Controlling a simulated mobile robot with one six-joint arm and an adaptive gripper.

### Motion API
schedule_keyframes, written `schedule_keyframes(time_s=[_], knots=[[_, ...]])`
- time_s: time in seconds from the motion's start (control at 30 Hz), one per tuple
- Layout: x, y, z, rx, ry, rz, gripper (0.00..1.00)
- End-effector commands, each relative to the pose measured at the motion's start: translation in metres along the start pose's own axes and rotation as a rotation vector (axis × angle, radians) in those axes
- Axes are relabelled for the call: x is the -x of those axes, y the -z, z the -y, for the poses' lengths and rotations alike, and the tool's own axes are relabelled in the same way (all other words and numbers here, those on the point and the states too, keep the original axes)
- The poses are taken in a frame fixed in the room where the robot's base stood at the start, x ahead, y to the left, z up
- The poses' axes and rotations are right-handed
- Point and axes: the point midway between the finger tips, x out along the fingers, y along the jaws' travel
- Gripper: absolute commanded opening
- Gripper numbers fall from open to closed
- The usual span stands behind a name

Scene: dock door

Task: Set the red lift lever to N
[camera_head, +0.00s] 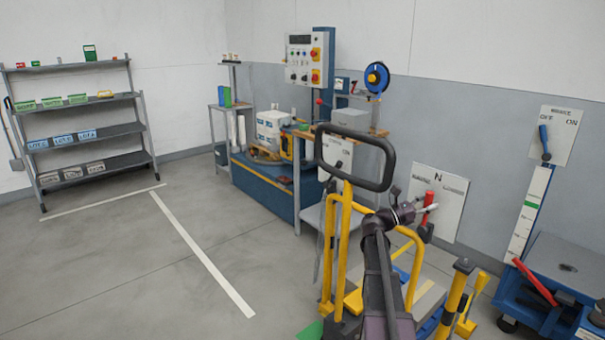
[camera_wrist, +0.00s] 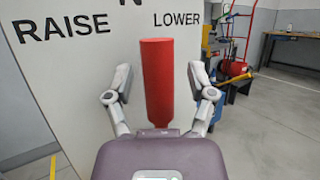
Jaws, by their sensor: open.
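The red lift lever (camera_head: 427,222) stands in front of a white plate (camera_head: 455,192) on the wall. In the wrist view the red lever (camera_wrist: 157,85) looks upright, with its top a little right of the partly cut-off N. RAISE is on the plate's left and LOWER on its right (camera_wrist: 85,65). My gripper (camera_wrist: 159,82) is open, with one finger on each side of the lever and a visible gap on both sides. In the head view my gripper (camera_head: 426,207) is at the lever and partly covers it. The lever's base is hidden.
A yellow-framed cart with a black handle loop (camera_head: 390,160) stands close left of my arm. Right are an on/off plate with a blue lever (camera_head: 544,140) and a blue unit with a red handle (camera_head: 535,282). A shelf (camera_head: 85,130) stands far left; the left floor is clear.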

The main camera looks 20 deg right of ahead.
Motion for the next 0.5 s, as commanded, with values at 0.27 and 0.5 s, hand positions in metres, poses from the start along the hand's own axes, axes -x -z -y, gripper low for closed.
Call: schedule_keyframes(time_s=[0.27,0.5], knots=[[0.005,0.002,0.001,-0.022,-0.002,-0.019,0.71],[0.032,0.013,0.009,-0.149,-0.003,-0.135,0.71]])
